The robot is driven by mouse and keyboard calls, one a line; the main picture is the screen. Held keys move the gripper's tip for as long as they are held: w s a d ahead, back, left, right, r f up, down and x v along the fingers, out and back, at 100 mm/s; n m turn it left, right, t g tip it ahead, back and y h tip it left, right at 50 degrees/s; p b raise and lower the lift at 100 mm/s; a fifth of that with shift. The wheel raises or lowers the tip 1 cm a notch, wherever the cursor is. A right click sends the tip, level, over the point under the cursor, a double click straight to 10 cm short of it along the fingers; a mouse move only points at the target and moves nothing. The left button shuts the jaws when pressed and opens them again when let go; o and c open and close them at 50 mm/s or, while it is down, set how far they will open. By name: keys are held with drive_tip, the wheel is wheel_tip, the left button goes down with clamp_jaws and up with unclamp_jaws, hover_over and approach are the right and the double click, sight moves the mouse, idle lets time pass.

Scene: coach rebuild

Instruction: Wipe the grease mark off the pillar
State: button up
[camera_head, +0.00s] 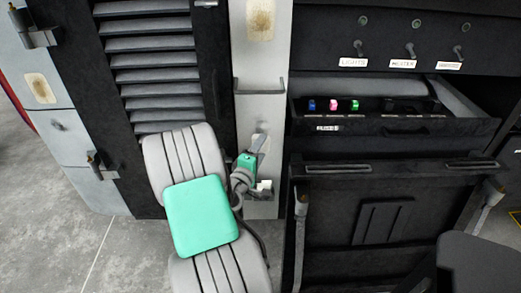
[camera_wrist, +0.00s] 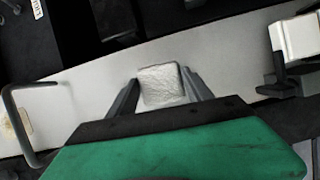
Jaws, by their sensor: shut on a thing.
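The pale pillar (camera_head: 262,58) stands upright at the top centre of the head view. A tan grease mark (camera_head: 260,19) is on its upper part, above a grey rail handle. A tan patch also shows at the left edge of the wrist view (camera_wrist: 17,130), beyond the handle. My gripper (camera_head: 261,142) is in front of the lower pillar, well below the mark. In the wrist view its two grey fingers (camera_wrist: 162,88) are shut on a whitish, crumpled-looking pad (camera_wrist: 162,84). The pale pillar face (camera_wrist: 215,50) lies behind the pad; I cannot tell whether they touch.
The grey handle (camera_head: 259,84) crosses the pillar between my gripper and the mark. A white block on a dark bracket (camera_wrist: 296,36) is beside my gripper. An open drawer (camera_head: 390,125) with small coloured pieces juts out at right. A louvred panel (camera_head: 152,60) stands left.

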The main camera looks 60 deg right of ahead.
drive_tip(key=shift+w+d, duration=0.4)
drive_tip(key=shift+d, duration=0.45)
drive_tip(key=shift+r, duration=0.1)
wheel_tip(320, 180, up, 3)
drive_tip(key=p, duration=0.3)
drive_tip(key=shift+a+r, duration=0.15)
drive_tip(key=shift+r+p, duration=1.7)
drive_tip(key=shift+r, duration=0.2)
wheel_tip(320, 180, up, 3)
drive_tip(key=p, duration=0.2)
drive_tip(key=shift+p, duration=0.3)
wheel_tip(320, 180, down, 10)
drive_tip(key=b, duration=1)
drive_tip(key=shift+f, duration=0.2)
drive_tip(key=shift+r, duration=0.1)
